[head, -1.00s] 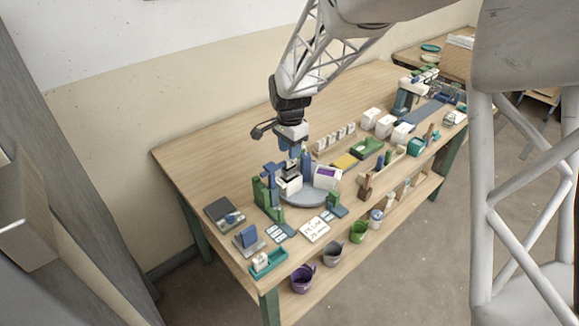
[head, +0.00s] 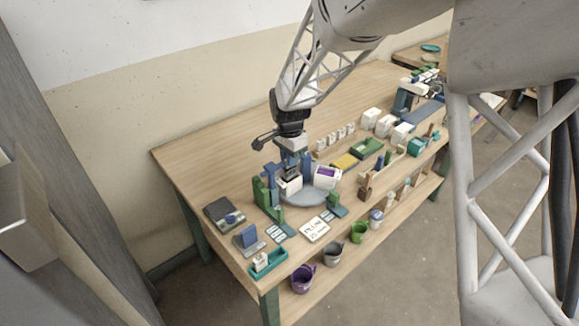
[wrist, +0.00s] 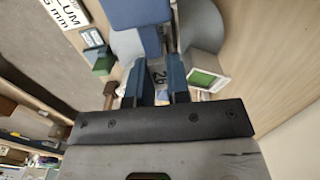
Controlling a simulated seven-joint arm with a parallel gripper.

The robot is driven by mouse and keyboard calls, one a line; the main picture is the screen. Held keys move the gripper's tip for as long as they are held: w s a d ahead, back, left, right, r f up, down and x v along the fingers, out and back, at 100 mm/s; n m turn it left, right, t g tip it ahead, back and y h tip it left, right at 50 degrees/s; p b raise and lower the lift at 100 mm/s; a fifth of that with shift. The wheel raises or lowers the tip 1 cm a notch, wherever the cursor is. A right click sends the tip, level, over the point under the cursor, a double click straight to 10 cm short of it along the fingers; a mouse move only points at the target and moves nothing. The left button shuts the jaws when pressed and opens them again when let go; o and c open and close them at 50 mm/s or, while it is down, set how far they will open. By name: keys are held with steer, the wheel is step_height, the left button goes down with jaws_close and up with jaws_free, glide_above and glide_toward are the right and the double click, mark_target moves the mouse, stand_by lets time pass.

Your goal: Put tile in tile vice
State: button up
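My gripper (head: 292,172) points down over the grey round turntable (head: 308,198), close to a white block (head: 290,186). In the wrist view its two blue fingers (wrist: 160,82) stand apart. A pale surface marked with a number (wrist: 158,76) shows in the gap between them; I cannot tell whether they touch it. A blue upright part (wrist: 152,40) stands just beyond the fingertips. A green and blue stand (head: 266,196) is left of the turntable. I cannot tell for sure which piece is the tile or which is the tile vice.
A white box with a purple panel (head: 327,177) stands right of my gripper. A white lettered card (head: 315,230), a blue block on a grey base (head: 246,238) and a teal tray (head: 268,262) lie near the front edge. Buckets (head: 304,278) hang below. The table's back left is clear.

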jaws_close()
steer(key=shift+r, duration=0.2)
steer(key=shift+r, duration=3.55)
steer(key=shift+w, duration=0.1)
